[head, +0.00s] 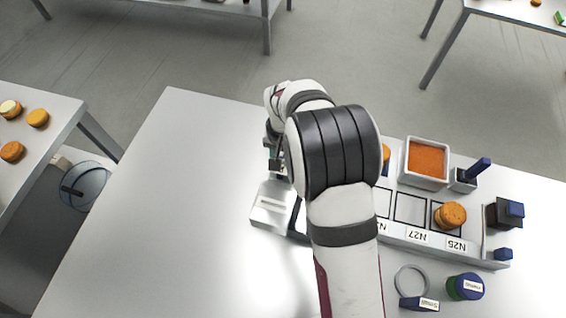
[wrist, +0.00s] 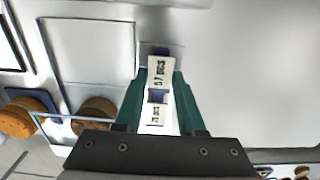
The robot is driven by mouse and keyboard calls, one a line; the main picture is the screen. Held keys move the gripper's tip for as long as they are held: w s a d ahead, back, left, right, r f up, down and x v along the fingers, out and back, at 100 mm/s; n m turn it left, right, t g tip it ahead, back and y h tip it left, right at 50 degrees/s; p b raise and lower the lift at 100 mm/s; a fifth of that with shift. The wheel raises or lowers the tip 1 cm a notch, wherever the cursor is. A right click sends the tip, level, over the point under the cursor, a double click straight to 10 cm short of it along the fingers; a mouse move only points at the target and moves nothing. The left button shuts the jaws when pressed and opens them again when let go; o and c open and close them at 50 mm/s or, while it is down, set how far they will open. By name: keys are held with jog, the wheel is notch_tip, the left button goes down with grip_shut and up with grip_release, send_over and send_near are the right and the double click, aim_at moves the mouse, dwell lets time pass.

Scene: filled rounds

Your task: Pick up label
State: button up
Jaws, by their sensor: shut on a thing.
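The label (wrist: 160,72) is a narrow white strip with dark print, too small to read surely. It shows in the wrist view between the two green fingers of my gripper (wrist: 160,92), which is shut on it. A small bluish piece sits at the middle of the strip, and a dark bluish edge shows behind its far end. In the head view my arm hides the label and most of the gripper; only a part of the wrist shows above a white slotted block (head: 271,204) on the table. I cannot tell whether the label touches anything below.
Right of my arm stands a tray with marked cells (head: 411,207), an orange round (head: 450,215), a box of orange powder (head: 427,160) and a blue-handled stamp (head: 478,170). A ring tool (head: 411,281) and a blue-green jar (head: 466,286) lie in front. The table's left is clear.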

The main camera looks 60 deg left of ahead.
aim_at(283, 165)
notch_tip(283, 165, up, 5)
jog(key=shift+f, duration=0.15)
jog(key=w+d+r, duration=0.6)
jog(key=w+d, duration=0.1)
jog(key=d, duration=0.1)
jog(key=w+a+n, duration=0.1)
jog(key=n, duration=0.4)
jog(key=w+a+n, duration=0.1)
jog(key=a+n, duration=0.1)
jog(key=n, duration=0.3)
jog(key=w+a+r+n, duration=0.1)
jog(key=w+a+n, duration=0.1)
jog(key=n, duration=0.4)
jog(key=shift+w+a, duration=0.1)
jog(key=shift+a, duration=0.1)
jog(key=shift+w+a+f+n, duration=0.15)
jog(key=shift+a+n, duration=0.1)
jog(key=shift+n, duration=0.65)
jog(key=shift+f, duration=3)
jog(key=shift+f, duration=0.15)
